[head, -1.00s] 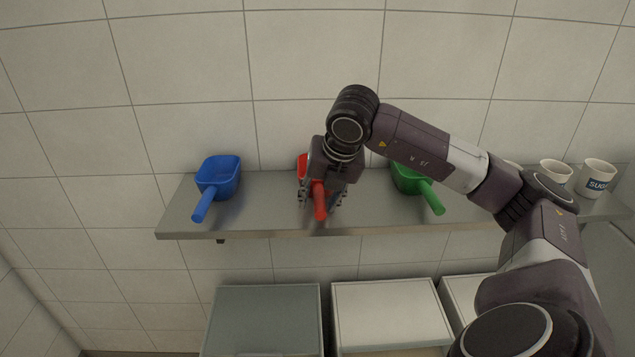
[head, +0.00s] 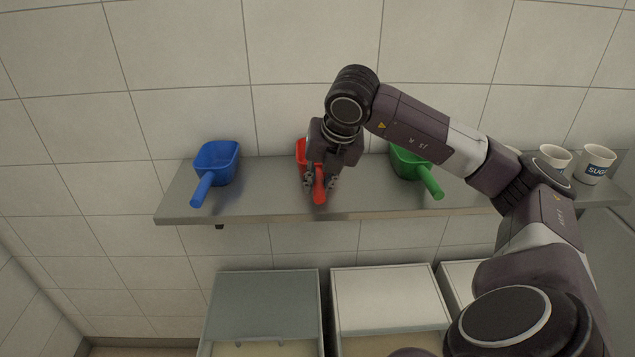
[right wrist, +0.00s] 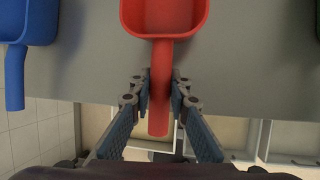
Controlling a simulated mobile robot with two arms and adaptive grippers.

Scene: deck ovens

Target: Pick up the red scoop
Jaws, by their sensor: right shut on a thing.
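The red scoop (head: 301,152) is on the steel wall shelf, between a blue and a green scoop. Its handle points toward the front edge. My right gripper (head: 320,184) is over the shelf with its fingers on either side of the red handle, shut on it. In the right wrist view the red scoop's bowl (right wrist: 165,15) is at the top, and its handle runs down between the two fingers of the gripper (right wrist: 160,98). In the head view the gripper hides part of the bowl. My left gripper is not in view.
The blue scoop (head: 216,163) lies left on the shelf (head: 263,200), the green scoop (head: 428,178) right. White cups (head: 594,164), one marked SUGAR, stand at the far right. Below are bins with lids (head: 262,297). The tiled wall is close behind.

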